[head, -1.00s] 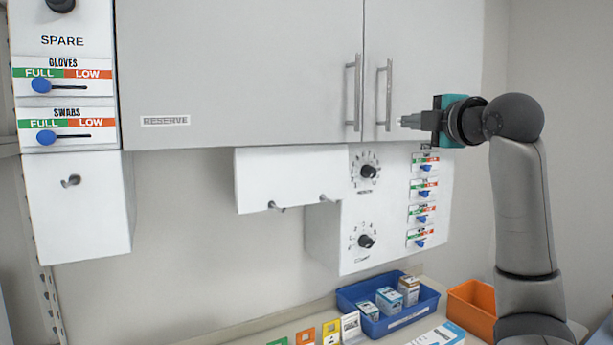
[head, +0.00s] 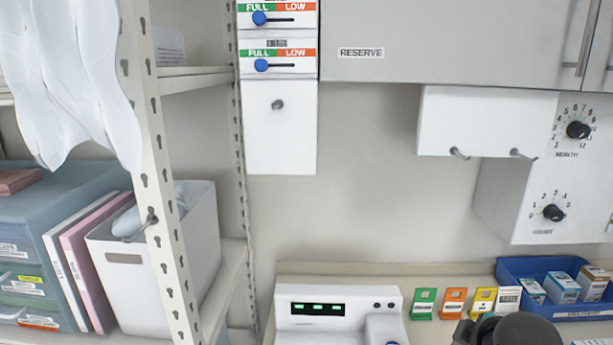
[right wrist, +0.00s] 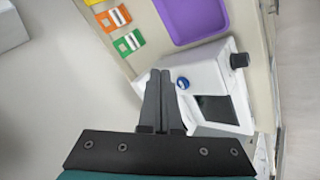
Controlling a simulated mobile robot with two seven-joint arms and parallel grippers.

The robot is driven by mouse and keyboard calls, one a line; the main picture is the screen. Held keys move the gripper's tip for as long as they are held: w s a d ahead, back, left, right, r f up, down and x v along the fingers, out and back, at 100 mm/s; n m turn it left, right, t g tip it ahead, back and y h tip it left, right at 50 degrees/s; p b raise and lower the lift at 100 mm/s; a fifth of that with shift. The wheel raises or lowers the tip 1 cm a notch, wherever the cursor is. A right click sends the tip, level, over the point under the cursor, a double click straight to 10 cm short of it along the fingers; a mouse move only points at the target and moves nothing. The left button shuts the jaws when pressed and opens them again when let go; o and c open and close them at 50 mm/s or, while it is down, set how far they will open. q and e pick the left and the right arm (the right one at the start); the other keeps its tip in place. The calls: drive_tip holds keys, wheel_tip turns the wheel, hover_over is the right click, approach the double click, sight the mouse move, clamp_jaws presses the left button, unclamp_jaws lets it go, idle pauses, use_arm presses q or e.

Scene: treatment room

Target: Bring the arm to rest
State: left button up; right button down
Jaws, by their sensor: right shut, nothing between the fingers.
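My right gripper (right wrist: 159,85) shows in the right wrist view with its two dark fingers together and nothing between them. It points over the counter, in front of a white device (right wrist: 217,65) with a blue button and a dark screen. In the head view only a dark rounded part of my right arm (head: 520,331) shows at the bottom edge; the gripper itself is hidden or out of frame there. My left gripper is in neither view.
A white device (head: 338,335) with green lights stands on the counter beside coloured cards (head: 454,302) and a blue bin (head: 512,270). A grey cabinet (head: 440,45) and hooked white boxes hang above. A shelf post (head: 165,200) stands left. A purple tray (right wrist: 190,15) lies on the counter.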

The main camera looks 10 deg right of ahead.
drive_tip(key=s+a+f+m+g+y, duration=0.25)
drive_tip(key=s+a+f, duration=0.25)
drive_tip(key=s+a, duration=0.4)
drive_tip(key=s+a+f+m+g+y, duration=0.1)
drive_tip(key=s+a+f+m, duration=0.2)
drive_tip(key=s+a+f, duration=0.6)
wheel_tip(320, 180, down, 26)
drive_tip(key=a+g+b, duration=0.2)
drive_tip(key=a+b, duration=0.1)
drive_tip(key=b, duration=0.4)
drive_tip(key=s+d+f+b, duration=0.1)
drive_tip(key=s+f+b, duration=0.2)
drive_tip(key=s+f, duration=0.4)
drive_tip(key=s+d+f+b, duration=0.2)
drive_tip(key=s+f+b, duration=0.2)
drive_tip(key=s+f, duration=0.4)
wheel_tip(320, 180, down, 6)
drive_tip(key=shift+r+g, duration=0.25)
drive_tip(key=shift+g, duration=0.1)
